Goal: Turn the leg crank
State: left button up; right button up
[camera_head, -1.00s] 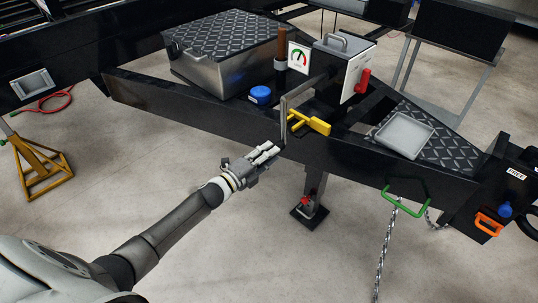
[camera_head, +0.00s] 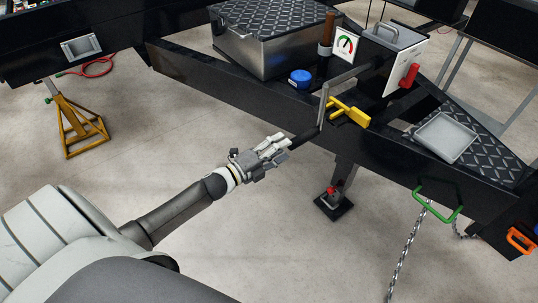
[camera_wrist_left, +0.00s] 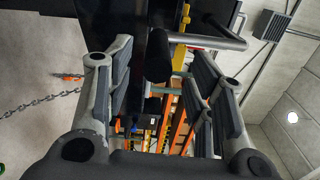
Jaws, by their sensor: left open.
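The leg crank has a grey metal arm (camera_head: 325,106) that hangs down in front of the black trailer frame, with a black handle (camera_head: 305,137) at its lower end. In the left wrist view the black handle (camera_wrist_left: 158,56) lies between the open fingers, toward their far ends, and the grey arm (camera_wrist_left: 205,40) runs off to the right. My left gripper (camera_head: 282,146) is open, just left of the handle's free end. I cannot tell whether the fingers touch it. The leg's foot (camera_head: 334,204) stands on the floor. My right gripper is not in view.
A yellow part (camera_head: 348,112) sits beside the crank. A green handle (camera_head: 438,200) and a hanging chain (camera_head: 408,248) are to the right. A yellow jack stand (camera_head: 80,122) stands at the left. The floor below my arm is clear.

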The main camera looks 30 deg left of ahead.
pick_arm(q)
jog(key=v, duration=0.3)
jog(key=shift+s+d+f, duration=0.1)
jog(key=shift+s+d, duration=0.15)
jog(key=shift+s, duration=0.2)
dwell(0.3)
jog(key=s+a+f+n+g+y+p, duration=0.1)
jog(key=s+f+n+g+y, duration=0.25)
jog(key=f, duration=0.65)
jog(key=s+f+n+g+y+p, duration=0.1)
jog(key=s+f+n+g, duration=0.1)
jog(key=s+f+n, duration=0.6)
jog(key=s+a+f+n+g+y+p, duration=0.15)
jog(key=s+f, duration=0.25)
jog(key=f, duration=0.8)
jog(key=s+d+f+n+g, duration=0.2)
jog(key=s+d+f+g, duration=0.1)
jog(key=s, duration=0.6)
jog(key=s+d+f+n+g, duration=0.2)
jog(key=s+f, duration=0.3)
jog(key=s, duration=0.5)
jog(key=s+d+f+n+g, duration=0.3)
jog(key=s+d+f+g, duration=0.1)
jog(key=s, duration=0.5)
jog(key=shift+s+d+f+p, duration=0.3)
jog(key=shift+s+d+f, duration=0.1)
jog(key=shift+d, duration=0.1)
